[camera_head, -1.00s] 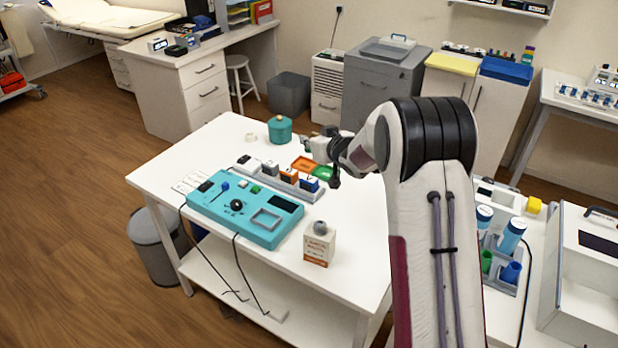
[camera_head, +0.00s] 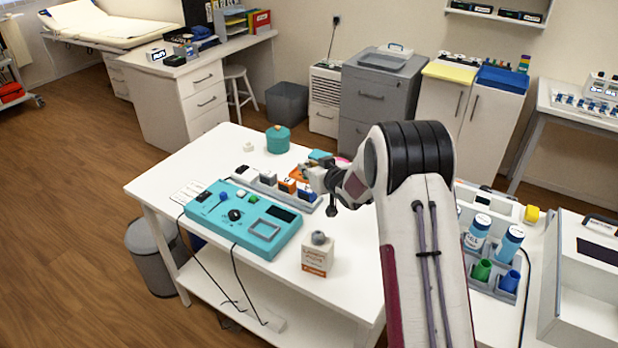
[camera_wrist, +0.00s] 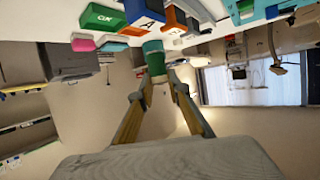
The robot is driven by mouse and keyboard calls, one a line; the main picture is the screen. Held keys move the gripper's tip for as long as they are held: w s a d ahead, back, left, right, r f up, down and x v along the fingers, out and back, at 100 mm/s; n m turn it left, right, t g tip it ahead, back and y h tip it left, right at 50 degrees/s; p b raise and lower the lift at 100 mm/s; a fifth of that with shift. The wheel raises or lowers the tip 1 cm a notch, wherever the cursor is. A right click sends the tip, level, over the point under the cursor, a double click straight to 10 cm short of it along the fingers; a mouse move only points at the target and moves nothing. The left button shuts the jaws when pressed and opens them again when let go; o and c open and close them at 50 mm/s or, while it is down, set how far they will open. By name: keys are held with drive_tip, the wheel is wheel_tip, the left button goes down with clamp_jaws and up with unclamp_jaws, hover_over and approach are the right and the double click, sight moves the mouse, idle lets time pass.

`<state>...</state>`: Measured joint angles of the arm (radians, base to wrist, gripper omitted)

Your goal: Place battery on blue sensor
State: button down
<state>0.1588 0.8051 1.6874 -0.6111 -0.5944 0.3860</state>
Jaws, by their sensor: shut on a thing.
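In the head view my gripper (camera_head: 305,172) is over the right end of a row of sensor blocks, and the battery cannot be made out there. The blue sensor (camera_head: 306,193) is a block at the right end of that row, just below my gripper. In the wrist view a dark blue block with a white face marked "A" (camera_wrist: 146,10) appears above the battery, with a gap between them. An orange block (camera_head: 287,186) stands beside the blue sensor.
A teal console (camera_head: 208,208) with knobs lies in front of the row. A small box with a grey knob-like top (camera_head: 316,258) stands near the front edge. A teal canister (camera_head: 278,140) stands at the back. A green "OK" piece (camera_wrist: 100,17) is near the blocks.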

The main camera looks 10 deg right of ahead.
drive_tip(key=shift+f, duration=1.9)
drive_tip(key=shift+f, duration=0.1)
drive_tip(key=c, duration=1.9)
unclamp_jaws()
drive_tip(key=shift+s+r, duration=0.1)
drive_tip(key=shift+r, duration=0.1)
drive_tip(key=shift+s+d+r, duration=0.1)
drive_tip(key=shift+s, duration=0.05)
drive_tip(key=v, duration=1.1)
drive_tip(key=shift+s, duration=0.2)
drive_tip(key=shift+r, duration=0.2)
